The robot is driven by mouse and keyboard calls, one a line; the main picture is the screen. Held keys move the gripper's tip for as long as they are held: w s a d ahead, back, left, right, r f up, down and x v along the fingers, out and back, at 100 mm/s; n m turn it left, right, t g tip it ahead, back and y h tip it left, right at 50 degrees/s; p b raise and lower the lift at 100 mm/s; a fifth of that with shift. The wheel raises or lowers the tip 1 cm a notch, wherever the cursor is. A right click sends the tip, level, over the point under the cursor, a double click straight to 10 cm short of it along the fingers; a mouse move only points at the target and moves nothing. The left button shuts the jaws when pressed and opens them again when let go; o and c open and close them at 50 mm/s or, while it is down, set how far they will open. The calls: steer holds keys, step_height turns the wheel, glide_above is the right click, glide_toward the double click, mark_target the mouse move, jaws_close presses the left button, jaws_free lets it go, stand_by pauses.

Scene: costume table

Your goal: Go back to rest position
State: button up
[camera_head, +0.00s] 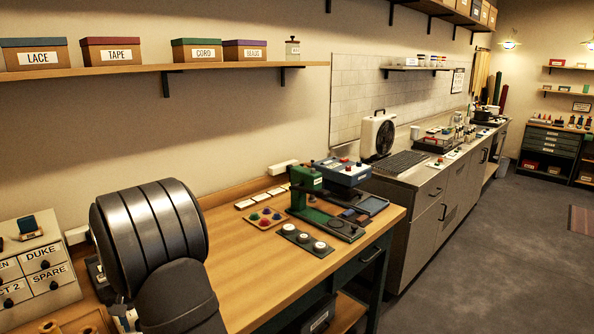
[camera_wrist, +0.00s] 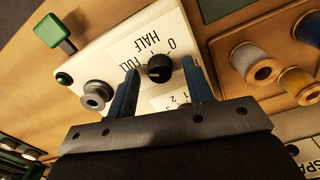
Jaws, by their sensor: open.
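In the wrist view my gripper (camera_wrist: 160,66) is open, with one blue finger on each side of a black knob (camera_wrist: 160,68). Gaps show between the knob and both fingers, and the gripper appears empty. The knob sits on a white panel (camera_wrist: 118,45) marked FULL, HALF and 0. A second scale with small numbers lies below it, partly hidden by my gripper.
The wrist view shows a green square-topped part (camera_wrist: 50,32), a grey round part (camera_wrist: 96,95) and a tray with thread spools (camera_wrist: 250,62). In the head view, labelled drawers (camera_head: 42,262) stand left of my arm.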

steer(key=shift+m, duration=2)
steer(key=o, duration=1.1)
steer(key=shift+o, duration=0.3)
steer(key=shift+w+r, duration=0.1)
steer(key=shift+r, duration=0.2)
steer(key=w+d+r+m+t+y, duration=0.1)
steer(key=w+r+m+y, duration=0.1)
steer(key=r+m, duration=0.65)
steer(key=w+d+r+m+y, duration=0.1)
steer(key=d+r+m+y, duration=0.15)
steer(key=r, duration=1.05)
steer(key=x, duration=0.9)
steer(key=shift+w+a+f, duration=0.2)
steer(key=shift+a, duration=0.2)
